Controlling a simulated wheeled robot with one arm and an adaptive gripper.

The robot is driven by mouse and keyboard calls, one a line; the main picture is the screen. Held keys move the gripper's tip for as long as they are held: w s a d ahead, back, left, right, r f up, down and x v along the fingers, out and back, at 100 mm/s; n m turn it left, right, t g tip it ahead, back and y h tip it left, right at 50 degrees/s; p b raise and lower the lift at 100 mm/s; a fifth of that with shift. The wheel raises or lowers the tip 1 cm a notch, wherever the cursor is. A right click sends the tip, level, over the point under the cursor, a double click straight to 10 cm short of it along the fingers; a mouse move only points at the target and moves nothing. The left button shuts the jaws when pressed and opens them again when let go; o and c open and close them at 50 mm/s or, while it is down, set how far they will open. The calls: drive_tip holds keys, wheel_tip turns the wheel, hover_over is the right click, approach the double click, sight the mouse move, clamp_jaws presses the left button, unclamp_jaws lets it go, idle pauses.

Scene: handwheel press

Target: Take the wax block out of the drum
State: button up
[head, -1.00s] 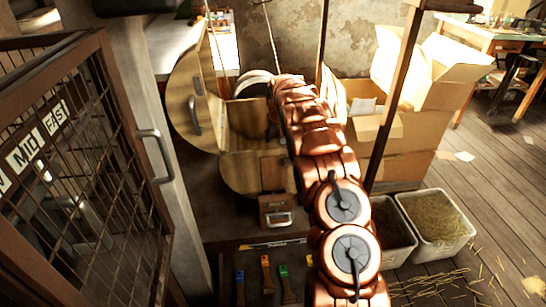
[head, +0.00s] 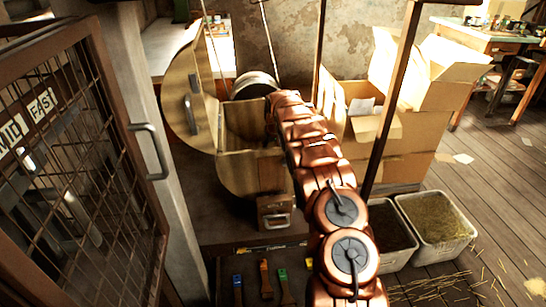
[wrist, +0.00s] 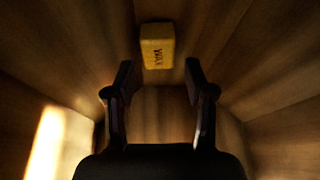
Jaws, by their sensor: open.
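The wooden drum (head: 243,172) stands at the centre left in the head view, with its hatch (head: 183,100) swung open on the left. My arm reaches over to the drum's opening, and my gripper is hidden in the head view. In the wrist view, wooden walls surround my gripper (wrist: 159,76), which is open and empty. The yellow wax block (wrist: 157,46), with dark lettering, lies inside the drum, just beyond the fingertips and roughly centred between them. I cannot tell how large the gap is. The block is hidden in the head view.
A mesh cage door (head: 75,160) with speed labels stands at the left. Cardboard boxes (head: 415,110) are stacked right of the drum. A straw-filled bin (head: 435,225) sits on the floor at the right. Brushes (head: 265,280) lie below the drum. Bright light falls on the drum's left inner wall.

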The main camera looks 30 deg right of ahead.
drive_tip(key=shift+x, duration=2.05)
drive_tip(key=shift+d, duration=0.1)
drive_tip(key=shift+c, duration=0.3)
drive_tip(key=c, duration=0.9)
drive_tip(key=shift+o, duration=0.2)
